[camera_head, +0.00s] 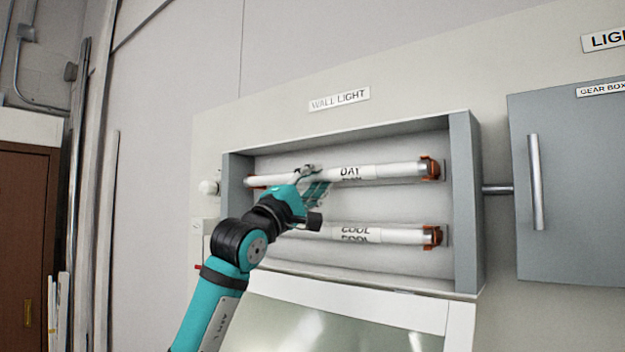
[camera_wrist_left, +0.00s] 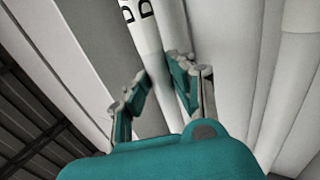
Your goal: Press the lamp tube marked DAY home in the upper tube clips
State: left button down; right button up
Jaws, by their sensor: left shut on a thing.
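The lamp tube marked DAY (camera_head: 385,172) lies across the upper part of the open wall light box, its right end at the orange upper right clip (camera_head: 430,168) and its left end at the upper left clip (camera_head: 250,182). I cannot tell how deep either end sits in its clip. My left gripper (camera_head: 315,176) is shut on the tube left of its DAY label. In the left wrist view its fingers (camera_wrist_left: 160,84) stand on either side of the white DAY tube (camera_wrist_left: 146,38). My right gripper is out of view.
A second tube marked COOL (camera_head: 385,235) lies in the lower clips, partly behind my left gripper and arm. The grey box walls (camera_head: 465,200) frame both tubes. A grey gear box door (camera_head: 575,190) with a handle is at the right.

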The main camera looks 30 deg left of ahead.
pick_arm(q)
jog(key=shift+w+r+p, duration=0.1)
jog(key=shift+w+p, duration=0.3)
jog(key=shift+w, duration=0.35)
jog(key=c, duration=1.1)
grip_release()
jog(key=shift+w+d, duration=0.1)
jog(key=shift+w, duration=0.05)
jog(key=shift+o, duration=0.2)
jog(key=shift+s+b, duration=0.85)
jog(key=shift+s, duration=0.45)
jog(key=shift+s+a+b, duration=0.15)
jog(key=shift+s+b, duration=0.15)
jog(key=shift+s, duration=0.4)
jog(key=shift+s+a+b, duration=0.1)
jog(key=shift+s+b, duration=0.15)
jog(key=shift+s, duration=0.4)
